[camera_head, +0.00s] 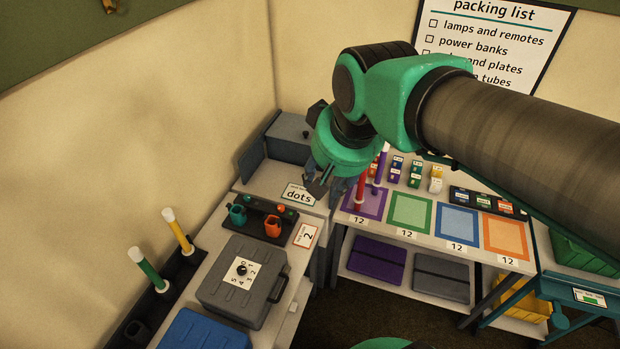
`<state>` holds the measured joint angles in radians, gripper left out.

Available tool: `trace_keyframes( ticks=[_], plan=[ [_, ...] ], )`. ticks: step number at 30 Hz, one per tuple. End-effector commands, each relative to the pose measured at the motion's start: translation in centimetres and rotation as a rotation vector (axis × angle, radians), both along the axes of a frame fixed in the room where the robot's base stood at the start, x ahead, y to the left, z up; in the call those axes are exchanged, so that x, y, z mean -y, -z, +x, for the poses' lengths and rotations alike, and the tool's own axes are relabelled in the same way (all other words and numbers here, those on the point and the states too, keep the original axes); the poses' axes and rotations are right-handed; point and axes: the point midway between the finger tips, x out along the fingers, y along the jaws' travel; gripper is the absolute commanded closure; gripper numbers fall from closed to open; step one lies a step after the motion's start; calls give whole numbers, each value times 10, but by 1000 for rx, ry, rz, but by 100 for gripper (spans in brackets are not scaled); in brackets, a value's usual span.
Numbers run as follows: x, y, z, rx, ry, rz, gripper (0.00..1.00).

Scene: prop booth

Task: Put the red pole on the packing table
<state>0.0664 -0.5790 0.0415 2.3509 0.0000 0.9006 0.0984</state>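The red pole (361,191) stands upright on the purple square (350,204) at the left end of the table with coloured squares (387,226). Its upper end is partly hidden by my arm. A purple pole (379,170) with a white top stands close behind it, to the right. My gripper (322,187) hangs to the left of the red pole in the picture, near the "dots" sign. It appears apart from the pole. Its dark fingers are small and partly covered by my wrist, so their opening is unclear. No label names the packing table; the packing list hangs above the squares table.
A green pole (148,270) and a yellow pole (178,231) stand in a dark rack at left. A grey case (243,282), a blue case (204,331) and cups (272,227) crowd the left counter. Small boxes (415,172) line the table's back. The green, blue and orange squares are bare.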

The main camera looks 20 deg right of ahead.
Motion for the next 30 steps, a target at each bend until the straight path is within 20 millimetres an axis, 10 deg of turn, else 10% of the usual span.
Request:
trace_keyframes(
  ticks=[10, 30],
  plan=[
    [-22, 14, -62, 57, -138, -40, 58],
    [-24, 26, -69, 62, -155, -45, 58]
  ],
)
